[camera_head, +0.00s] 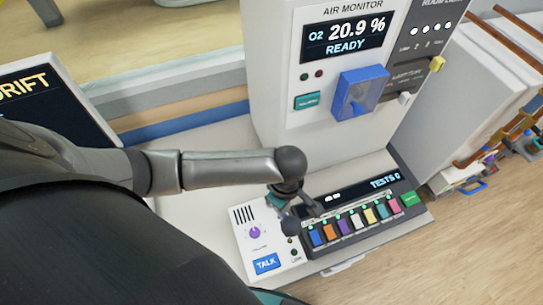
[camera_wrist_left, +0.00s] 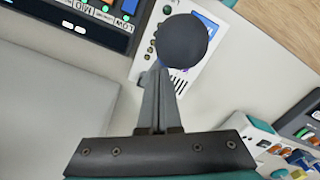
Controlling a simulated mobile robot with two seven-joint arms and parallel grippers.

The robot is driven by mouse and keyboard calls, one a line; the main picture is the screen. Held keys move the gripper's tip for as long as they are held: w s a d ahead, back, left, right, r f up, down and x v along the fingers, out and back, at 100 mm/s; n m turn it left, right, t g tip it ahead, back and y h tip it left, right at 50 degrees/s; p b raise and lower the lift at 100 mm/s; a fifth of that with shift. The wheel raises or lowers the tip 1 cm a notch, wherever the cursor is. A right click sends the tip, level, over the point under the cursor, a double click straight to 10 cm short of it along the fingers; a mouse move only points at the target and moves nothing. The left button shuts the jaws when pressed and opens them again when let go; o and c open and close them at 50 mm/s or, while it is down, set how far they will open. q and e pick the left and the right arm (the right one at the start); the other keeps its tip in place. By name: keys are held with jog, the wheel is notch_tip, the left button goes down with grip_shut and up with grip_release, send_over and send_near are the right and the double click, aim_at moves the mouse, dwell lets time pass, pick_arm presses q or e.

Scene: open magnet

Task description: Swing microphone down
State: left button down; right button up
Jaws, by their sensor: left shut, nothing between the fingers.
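The microphone's round dark head (camera_wrist_left: 183,40) shows large in the left wrist view, just beyond my left gripper's fingertips and in front of the white talk panel. I cannot tell whether the fingers touch it. In the head view the dark microphone head (camera_head: 290,226) is small and partly hidden beside my gripper, above the white talk panel (camera_head: 243,250). My left gripper (camera_head: 310,207) points down over the console; its fingers (camera_wrist_left: 160,80) are together with nothing between them. The microphone's stem is mostly hidden. My right gripper is not in view.
The row of coloured keys (camera_head: 350,222) lies right of the microphone. The tall white air monitor (camera_head: 270,90), with a blue box (camera_head: 361,92) on its front, stands behind. A dark screen (camera_head: 45,95) is at the left. The grey desk top left of the panel (camera_head: 195,212) is clear.

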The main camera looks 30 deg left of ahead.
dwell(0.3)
pick_arm(q)
jog(key=shift+s+d+f, duration=0.45)
jog(key=shift+d+f, duration=0.05)
jog(key=shift+f, duration=0.25)
jog(key=shift+w+a, duration=0.9)
jog(key=shift+a, duration=0.1)
notch_tip(320, 180, up, 10)
dwell(0.7)
